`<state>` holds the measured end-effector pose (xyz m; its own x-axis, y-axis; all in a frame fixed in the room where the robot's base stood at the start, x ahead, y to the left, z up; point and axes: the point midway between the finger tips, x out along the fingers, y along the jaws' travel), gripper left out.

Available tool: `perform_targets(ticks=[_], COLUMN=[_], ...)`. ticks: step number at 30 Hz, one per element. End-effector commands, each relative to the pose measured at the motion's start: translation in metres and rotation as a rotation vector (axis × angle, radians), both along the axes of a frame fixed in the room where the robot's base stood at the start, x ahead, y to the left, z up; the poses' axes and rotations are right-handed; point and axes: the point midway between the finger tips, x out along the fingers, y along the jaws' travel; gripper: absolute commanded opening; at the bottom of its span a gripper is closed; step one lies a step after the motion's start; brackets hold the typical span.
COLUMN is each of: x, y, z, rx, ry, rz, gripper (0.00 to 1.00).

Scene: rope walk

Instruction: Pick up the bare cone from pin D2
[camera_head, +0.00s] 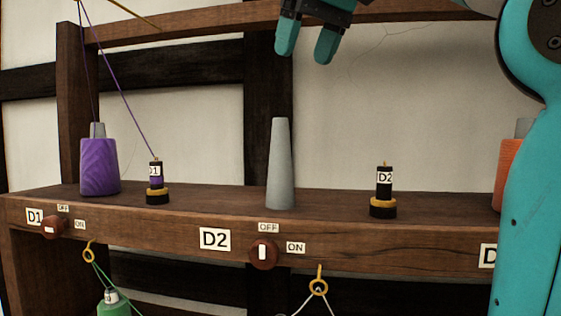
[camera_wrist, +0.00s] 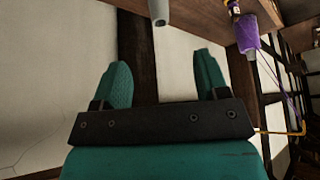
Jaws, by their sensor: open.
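The bare grey cone (camera_head: 280,165) stands upright on the wooden shelf, above and right of the white D2 label (camera_head: 215,239). No thread shows on it. The pin under it is hidden. My gripper (camera_head: 306,48) is open and empty, well above the cone and slightly right of its tip in the head view. In the wrist view my gripper (camera_wrist: 162,68) has its two teal fingers spread apart with nothing between them. The cone's narrow grey end (camera_wrist: 158,12) shows at the top edge, beyond the fingers.
A purple thread cone (camera_head: 100,165) stands left, its thread running upward. Black posts marked D1 (camera_head: 155,183) and D2 (camera_head: 384,190) flank the bare cone. An orange cone (camera_head: 508,175) is partly behind my arm. A wooden rail (camera_head: 200,32) crosses above; a D2 knob (camera_head: 263,253) is on the shelf front.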

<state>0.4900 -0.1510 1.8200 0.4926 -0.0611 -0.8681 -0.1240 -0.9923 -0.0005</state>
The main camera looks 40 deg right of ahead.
Motion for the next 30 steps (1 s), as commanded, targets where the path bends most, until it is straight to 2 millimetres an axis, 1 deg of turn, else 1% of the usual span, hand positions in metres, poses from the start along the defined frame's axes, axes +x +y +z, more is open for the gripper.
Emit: perform_targets(ticks=[1,6,11,12,15,20,23,30], x=[0.005,0.024,0.038,0.041,0.046,0.05,0.054,0.074], y=[0.0,-0.002,-0.003,-0.005,-0.006,-0.006,-0.007,-0.01], z=[-0.01,-0.046,-0.066,-0.077,-0.085,-0.088,-0.093,-0.122], rx=[0.002,0.003,0.0,-0.001,-0.001,-0.001,-0.001,0.0], ry=[0.004,0.004,0.003,0.0,-0.002,-0.001,-0.001,0.0], rz=[0.002,0.002,0.003,0.0,0.001,0.001,0.001,0.001], gripper=[0.68,0.68,0.68,0.68,0.68,0.68,0.68,0.68])
